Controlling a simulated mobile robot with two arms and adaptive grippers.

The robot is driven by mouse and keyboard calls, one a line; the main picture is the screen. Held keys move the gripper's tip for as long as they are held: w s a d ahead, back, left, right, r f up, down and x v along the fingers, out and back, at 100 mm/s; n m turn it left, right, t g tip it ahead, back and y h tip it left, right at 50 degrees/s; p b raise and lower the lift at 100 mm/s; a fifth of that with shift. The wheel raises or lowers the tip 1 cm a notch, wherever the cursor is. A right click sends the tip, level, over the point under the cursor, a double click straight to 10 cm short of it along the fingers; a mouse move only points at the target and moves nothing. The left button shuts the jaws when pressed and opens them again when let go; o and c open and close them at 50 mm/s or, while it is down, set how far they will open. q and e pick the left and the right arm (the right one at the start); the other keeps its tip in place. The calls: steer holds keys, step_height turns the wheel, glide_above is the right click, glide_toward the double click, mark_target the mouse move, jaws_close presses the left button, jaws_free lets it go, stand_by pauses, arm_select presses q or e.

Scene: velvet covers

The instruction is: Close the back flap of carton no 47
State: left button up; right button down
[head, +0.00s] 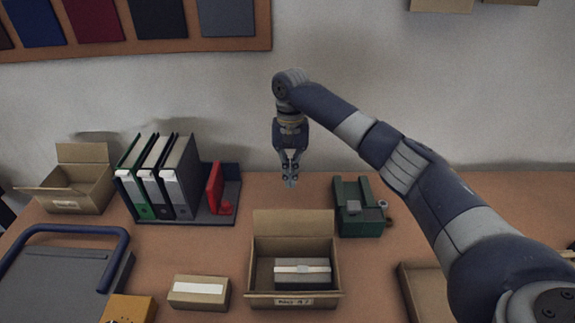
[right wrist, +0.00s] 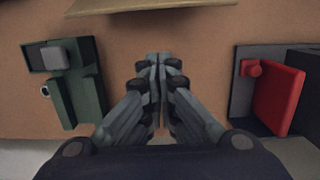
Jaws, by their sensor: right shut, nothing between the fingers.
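An open brown carton (head: 253,285) stands at the front middle of the table in the head view. A small label on its front is too blurred to read surely. Its back flap (head: 293,222) stands up, leaning slightly back. A grey box with a pale band (head: 302,272) lies inside. My right gripper (head: 291,183) is shut and empty, pointing down behind the carton and above the flap's top edge, apart from it. In the right wrist view the shut fingers (right wrist: 158,62) hang over bare table, and a cardboard edge (right wrist: 150,7) shows at the top. My left gripper is out of view.
A green device (head: 358,210) stands right of the carton, and a rack with binders (head: 165,185) and a red item (head: 215,188) stands left. Another open carton (head: 85,185) is at far left. A small closed box (head: 199,292) lies beside the carton.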

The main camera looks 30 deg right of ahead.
mark_target(294, 223)
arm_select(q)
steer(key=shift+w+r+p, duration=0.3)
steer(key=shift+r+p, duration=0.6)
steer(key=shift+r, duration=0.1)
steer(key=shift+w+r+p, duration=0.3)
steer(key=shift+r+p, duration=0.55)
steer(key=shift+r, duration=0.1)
arm_select(e)
steer(key=s+a+f, duration=0.2)
steer(key=s+f, duration=0.1)
steer(key=f, duration=0.1)
steer(key=shift+s+f, duration=0.15)
steer(key=shift+s, duration=0.25)
steer(key=shift+w, duration=0.1)
